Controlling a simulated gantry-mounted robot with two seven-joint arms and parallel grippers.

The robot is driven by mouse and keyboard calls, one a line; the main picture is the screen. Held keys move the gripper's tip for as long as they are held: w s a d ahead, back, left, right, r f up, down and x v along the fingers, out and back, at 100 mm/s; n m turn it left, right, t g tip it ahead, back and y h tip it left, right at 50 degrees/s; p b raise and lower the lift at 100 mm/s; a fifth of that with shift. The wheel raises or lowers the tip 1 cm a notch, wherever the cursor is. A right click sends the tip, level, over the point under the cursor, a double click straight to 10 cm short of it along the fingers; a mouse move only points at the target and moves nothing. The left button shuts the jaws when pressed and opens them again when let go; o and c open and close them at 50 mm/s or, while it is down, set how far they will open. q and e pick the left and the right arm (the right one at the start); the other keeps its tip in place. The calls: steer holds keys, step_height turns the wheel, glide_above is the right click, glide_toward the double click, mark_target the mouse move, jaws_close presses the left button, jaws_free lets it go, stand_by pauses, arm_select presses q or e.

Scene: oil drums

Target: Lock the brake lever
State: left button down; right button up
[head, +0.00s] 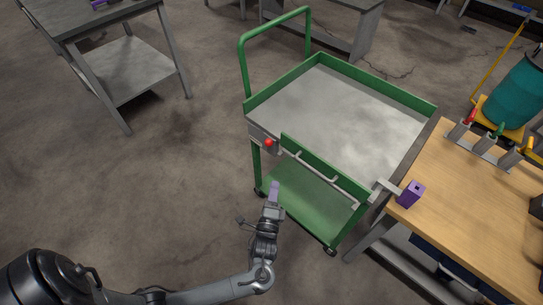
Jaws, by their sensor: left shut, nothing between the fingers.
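A green cart (345,85) with a grey tray top stands in the middle. A red ball knob (268,143) sits at its near left corner beside a grey bracket; it looks like the end of the brake lever, whose arm I cannot make out. My left gripper (274,188), with purple fingertips, is shut and empty. It shows below the knob in the picture, in front of the cart's near side, apart from the knob. My right gripper is not in view.
A wooden workbench (470,215) stands close to the cart's right side. A purple block (411,195) with a grey bar is at its near left edge. A grey table (120,70) is at the upper left; the floor between is clear.

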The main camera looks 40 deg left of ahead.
arm_select(q)
steer(key=shift+w, duration=0.1)
steer(key=s+a+b+x, duration=0.1)
steer(key=b+x, duration=0.4)
steer(key=x, duration=0.7)
steer(key=shift+a+r, duration=0.35)
steer(key=shift+a, duration=0.5)
